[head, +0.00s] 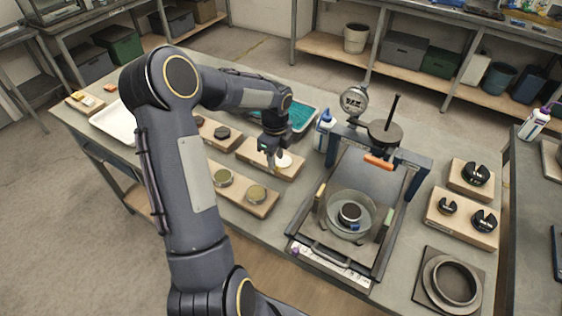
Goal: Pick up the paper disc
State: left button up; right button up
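The paper disc (285,161), a small white round piece, lies on or just above a wooden board (294,170) near the middle of the bench. My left gripper (271,160) points down right beside the disc, at its left edge in the picture. Its fingertips are small and partly overlap the disc, so I cannot tell whether they touch or grip it. My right gripper is not in view.
A frame with a dial gauge (354,101) and a glass dish (369,229) stands to the right. Boards with round pieces (257,193) lie in front of the disc. A teal-lined tray (301,116) and a white bottle (324,131) stand behind.

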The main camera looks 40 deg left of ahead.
pick_arm(q)
jog(key=shift+d+f, duration=0.1)
jog(key=shift+f, duration=1.3)
grip_shut()
jog(key=shift+r, duration=0.1)
